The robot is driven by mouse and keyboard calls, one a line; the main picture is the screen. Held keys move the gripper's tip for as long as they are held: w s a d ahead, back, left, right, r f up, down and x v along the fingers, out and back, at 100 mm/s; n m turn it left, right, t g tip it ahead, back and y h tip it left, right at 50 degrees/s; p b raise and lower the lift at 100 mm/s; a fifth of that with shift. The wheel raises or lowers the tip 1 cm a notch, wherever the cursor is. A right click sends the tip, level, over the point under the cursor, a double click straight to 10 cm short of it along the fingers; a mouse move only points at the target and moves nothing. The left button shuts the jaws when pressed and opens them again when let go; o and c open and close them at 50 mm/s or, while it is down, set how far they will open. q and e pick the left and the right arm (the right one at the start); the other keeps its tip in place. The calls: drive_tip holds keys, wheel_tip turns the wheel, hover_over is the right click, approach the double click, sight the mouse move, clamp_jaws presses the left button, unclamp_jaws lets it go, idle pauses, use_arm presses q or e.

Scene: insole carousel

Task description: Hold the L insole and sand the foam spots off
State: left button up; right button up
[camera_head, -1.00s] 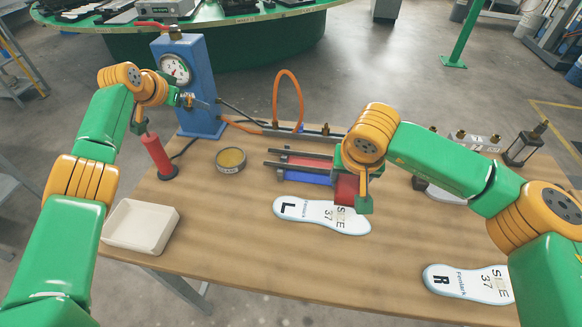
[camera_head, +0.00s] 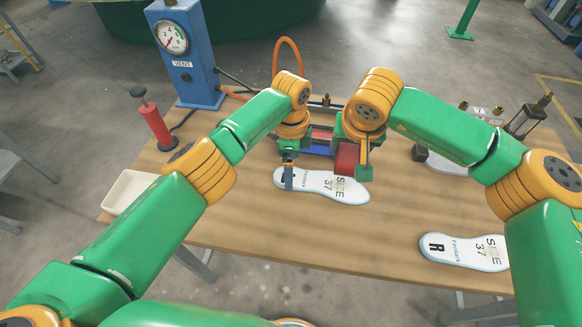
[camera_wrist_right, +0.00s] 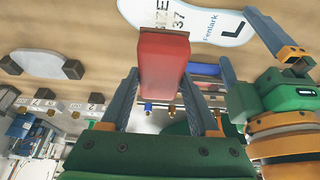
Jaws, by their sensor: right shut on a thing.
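The white L insole (camera_head: 318,184) lies flat on the table, with its "L" end at left partly covered by my left gripper. It also shows at the top of the right wrist view (camera_wrist_right: 208,15). My left gripper (camera_head: 288,180) is over that end; the right wrist view shows its fingers (camera_wrist_right: 238,40) spread apart near the insole. My right gripper (camera_wrist_right: 158,85) is shut on a red sanding block (camera_head: 346,158), held close by the insole's far edge near "SIZE 37". Contact between block and insole cannot be told. Foam spots are too small to make out.
The R insole (camera_head: 464,252) lies at front right. A cream tray (camera_head: 128,190) is at left, beside a red hand tool (camera_head: 157,126). A blue gauge post (camera_head: 190,62) stands behind. A lantern-like item (camera_head: 528,118) is at back right.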

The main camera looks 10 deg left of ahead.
use_arm(q)
drive_tip(key=shift+f, duration=1.5)
drive_tip(key=c, duration=1.2)
drive_tip(key=shift+d, duration=0.1)
use_arm(e)
drive_tip(key=shift+d, duration=1.7)
approach(352, 181)
drive_tip(key=shift+x, duration=2.4)
